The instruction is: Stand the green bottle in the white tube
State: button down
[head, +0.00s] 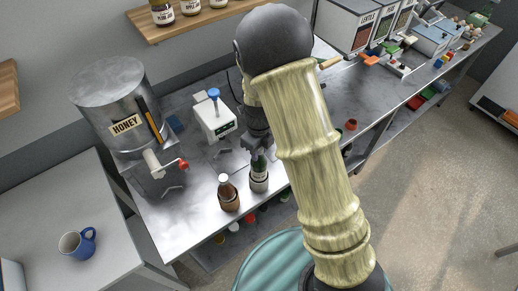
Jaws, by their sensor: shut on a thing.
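The dark green bottle (259,165) is upright near the front edge of the steel table. My gripper (258,149) is shut on its upper part from above. The pale grey-white tube (259,184) is directly below the bottle in the head view. The bottle's lower end meets the tube's mouth and seems to be inside it; how deep it sits, I cannot tell. My arm hides the area to the right of the gripper.
A white device with a blue knob (214,116) is behind. The honey tank (120,110) with a red-handled tap is at the left. A small red cup (351,125) is right of my arm.

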jog(key=shift+f+b, duration=1.15)
jog(key=shift+f, duration=0.85)
dwell(0.3)
jog(key=shift+c, duration=2.4)
grip_release()
jog(key=shift+r+p, duration=1.5)
jog(key=shift+p, duration=0.2)
jog(key=shift+r+p, duration=3.05)
jog(key=shift+p, duration=0.05)
jog(key=shift+f, duration=0.1)
